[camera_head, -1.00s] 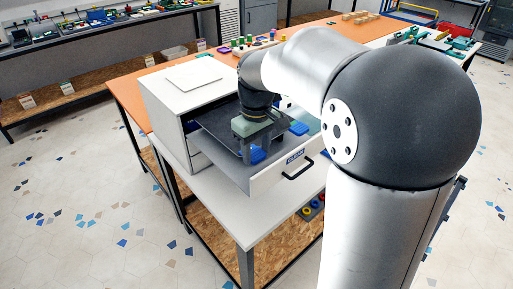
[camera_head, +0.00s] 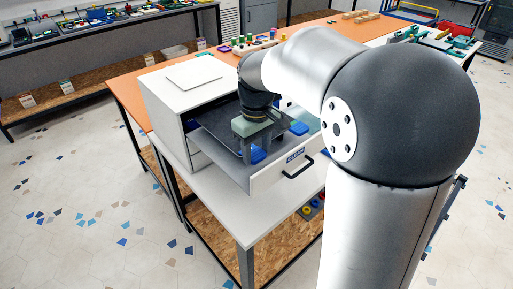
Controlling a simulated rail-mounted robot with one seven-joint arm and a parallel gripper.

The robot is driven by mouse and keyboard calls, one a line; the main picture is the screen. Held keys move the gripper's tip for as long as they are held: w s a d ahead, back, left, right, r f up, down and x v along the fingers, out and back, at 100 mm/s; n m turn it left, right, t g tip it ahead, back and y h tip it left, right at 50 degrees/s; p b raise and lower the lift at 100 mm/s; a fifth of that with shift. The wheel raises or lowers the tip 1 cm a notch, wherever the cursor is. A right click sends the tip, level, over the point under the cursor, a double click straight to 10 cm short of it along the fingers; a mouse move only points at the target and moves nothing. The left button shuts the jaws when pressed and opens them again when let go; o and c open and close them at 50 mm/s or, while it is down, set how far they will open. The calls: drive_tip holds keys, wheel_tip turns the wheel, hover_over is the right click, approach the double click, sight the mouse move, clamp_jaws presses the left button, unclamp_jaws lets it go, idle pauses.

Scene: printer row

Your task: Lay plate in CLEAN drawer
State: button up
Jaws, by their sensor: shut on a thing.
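The CLEAN drawer (camera_head: 268,178) is pulled out of the white cabinet (camera_head: 160,110); its front bears a blue CLEAN label and a black handle. A dark flat plate (camera_head: 215,124) is at the drawer's opening, under my gripper. My gripper (camera_head: 246,153) points down over the drawer and is shut on the plate. Its body hides part of the plate, and I cannot tell whether the plate touches the drawer floor. Blue pieces (camera_head: 299,128) show inside the drawer on both sides of my gripper.
A thin white panel (camera_head: 194,76) lies on the cabinet top. The white table (camera_head: 225,205) is clear in front of the cabinet. Several coloured pegs (camera_head: 250,42) stand on the orange bench behind. My arm hides much of the right side.

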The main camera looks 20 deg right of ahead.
drive_tip(key=o, duration=1.4)
drive_tip(key=shift+o, duration=0.2)
wheel_tip(320, 180, up, 17)
drive_tip(key=s+f+m, duration=0.5)
drive_tip(key=s+f, duration=1.6)
drive_tip(key=f, duration=0.1)
drive_tip(key=shift+d+f+t, duration=0.2)
drive_tip(key=shift+f+t, duration=0.1)
drive_tip(key=shift+f, duration=0.1)
